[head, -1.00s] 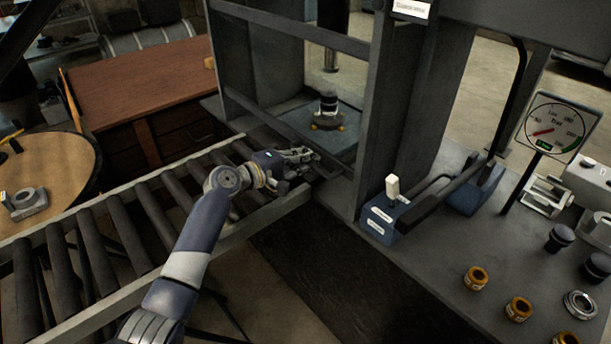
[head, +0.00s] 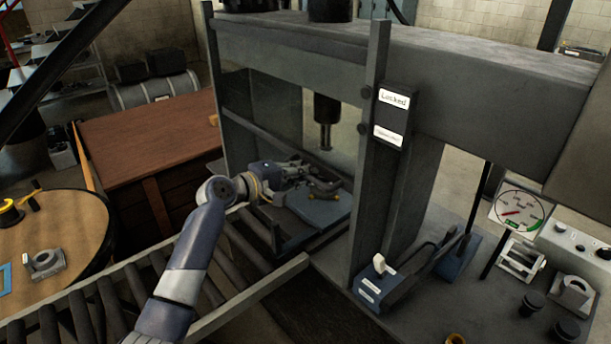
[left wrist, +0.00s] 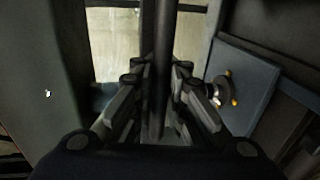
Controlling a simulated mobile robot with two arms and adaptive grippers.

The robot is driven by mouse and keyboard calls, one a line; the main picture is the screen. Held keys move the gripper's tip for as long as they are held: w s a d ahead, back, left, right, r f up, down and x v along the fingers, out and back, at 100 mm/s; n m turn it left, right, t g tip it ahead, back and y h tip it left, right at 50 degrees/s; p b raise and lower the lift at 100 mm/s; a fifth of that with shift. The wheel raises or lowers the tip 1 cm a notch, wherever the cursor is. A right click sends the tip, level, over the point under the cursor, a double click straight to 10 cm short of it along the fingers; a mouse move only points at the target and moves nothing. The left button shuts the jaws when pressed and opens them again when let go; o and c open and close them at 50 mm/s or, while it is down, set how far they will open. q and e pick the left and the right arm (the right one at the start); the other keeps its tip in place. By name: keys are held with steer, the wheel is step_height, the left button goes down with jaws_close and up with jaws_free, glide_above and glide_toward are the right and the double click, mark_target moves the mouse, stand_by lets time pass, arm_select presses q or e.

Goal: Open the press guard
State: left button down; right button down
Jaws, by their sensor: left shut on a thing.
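The press guard (head: 252,128) is a dark-framed panel with a see-through pane and a lower rail, at the front of the grey press (head: 415,50). My left gripper (head: 325,187) is in front of the press opening, at the guard's lower part. In the left wrist view its fingers (left wrist: 160,105) are shut on a dark upright-looking bar of the guard (left wrist: 162,60). A sign on the press post reads "Locked" (head: 393,98). My right gripper is not in view.
A blue-grey press plate (left wrist: 235,85) holds a small round part (left wrist: 218,90). A roller conveyor (head: 130,285) leads to the press. A lever box (head: 375,285) and gauge (head: 520,212) stand at right. A brown bench (head: 145,130) is behind.

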arm_select(q)
steer(key=shift+a+r, duration=0.2)
steer(key=shift+r, duration=0.2)
steer(key=c, duration=1.8)
jaws_free()
steer(key=shift+o, duration=0.8)
steer(key=shift+s+a, duration=0.1)
steer(key=shift+a, duration=0.05)
steer(key=shift+s, duration=0.1)
steer(key=shift+s+a, duration=0.1)
steer(key=v, duration=1.1)
steer(key=shift+s+a, duration=0.25)
steer(key=shift+a, duration=0.05)
